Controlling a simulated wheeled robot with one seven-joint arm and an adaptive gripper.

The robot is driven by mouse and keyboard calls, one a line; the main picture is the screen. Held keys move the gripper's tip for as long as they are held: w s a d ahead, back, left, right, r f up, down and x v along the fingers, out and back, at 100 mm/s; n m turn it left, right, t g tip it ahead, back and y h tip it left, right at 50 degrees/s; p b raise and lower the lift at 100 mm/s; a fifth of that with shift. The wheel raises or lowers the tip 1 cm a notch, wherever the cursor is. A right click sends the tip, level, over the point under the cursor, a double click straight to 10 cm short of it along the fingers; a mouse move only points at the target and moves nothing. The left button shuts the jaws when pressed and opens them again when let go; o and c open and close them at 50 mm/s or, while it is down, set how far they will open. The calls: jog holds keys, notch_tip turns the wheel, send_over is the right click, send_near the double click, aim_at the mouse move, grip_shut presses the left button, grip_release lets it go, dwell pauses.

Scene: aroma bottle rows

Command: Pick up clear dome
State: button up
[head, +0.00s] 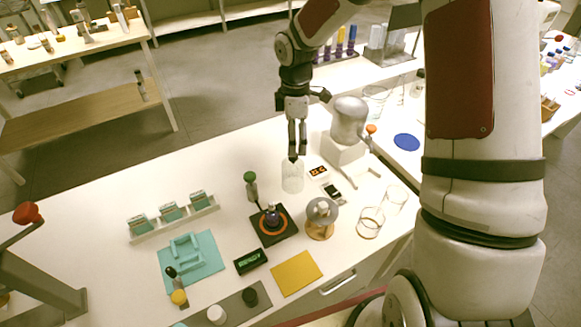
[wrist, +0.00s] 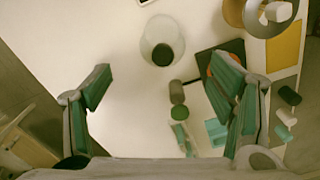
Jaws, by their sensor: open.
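The clear dome (head: 292,178) is a see-through, upright cylinder standing on the white table behind the black pad. In the wrist view the clear dome (wrist: 152,36) is near the top middle, with a dark knob (wrist: 162,55) on it. My gripper (head: 297,150) hangs pointing down just above the dome's top in the head view. In the wrist view my gripper (wrist: 165,85) has its two fingers wide apart, with nothing between them. The dome lies ahead of the line between the fingertips.
A green-capped bottle (head: 250,185) stands left of the dome. A black pad with an orange ring (head: 287,236) is in front. A stand with a grey disc (head: 322,212) and glass beakers (head: 370,222) are to the right. A grey rounded device (head: 349,120) stands close behind.

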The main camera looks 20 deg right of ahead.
aim_at(293, 162)
jog(key=f, duration=1.2)
jog(key=shift+s+a+p, duration=0.1)
jog(key=shift+a+p, duration=0.1)
jog(key=shift+p, duration=0.15)
jog(key=c, duration=1.3)
jog(key=shift+o, duration=0.2)
jog(key=shift+r, duration=0.1)
